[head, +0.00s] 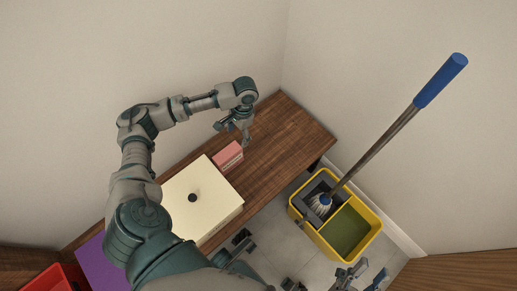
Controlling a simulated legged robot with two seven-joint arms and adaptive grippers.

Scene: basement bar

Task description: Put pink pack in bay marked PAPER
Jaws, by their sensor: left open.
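The pink pack (228,155) lies on the wooden bench top, beside the far right corner of a cream box. My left gripper (245,137) is open and empty, just above and to the right of the pack in the head view, pointing down near the bench. It appears apart from the pack. My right gripper (364,278) shows at the bottom edge, low over the floor, with its fingers apart and nothing visible between them. No PAPER marking is legible in this view.
The cream box (216,212) with a black knob stands on the wooden bench (285,133). A purple surface (95,267) and a red bin (58,280) are at lower left. A yellow mop bucket (368,248) with a mop (385,142) stands right. The bench's far right end is clear.

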